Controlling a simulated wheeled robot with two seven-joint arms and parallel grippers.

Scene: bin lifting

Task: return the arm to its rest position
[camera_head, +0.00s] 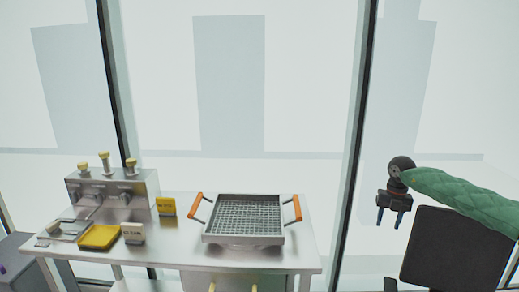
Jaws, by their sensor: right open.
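My right gripper (391,218) is at the right of the head view, at the end of my green-sleeved right arm (462,200). It points down with its two fingers apart and nothing between them. It hangs to the right of the metal table (190,251), clear of it. My left gripper is not in view.
A grey mesh basket (243,239) with two orange handles sits on the table. Left of it are a steel dispenser (112,190) with yellow knobs, a yellow tray (99,237) and small signs. Glass panels with dark frames stand behind.

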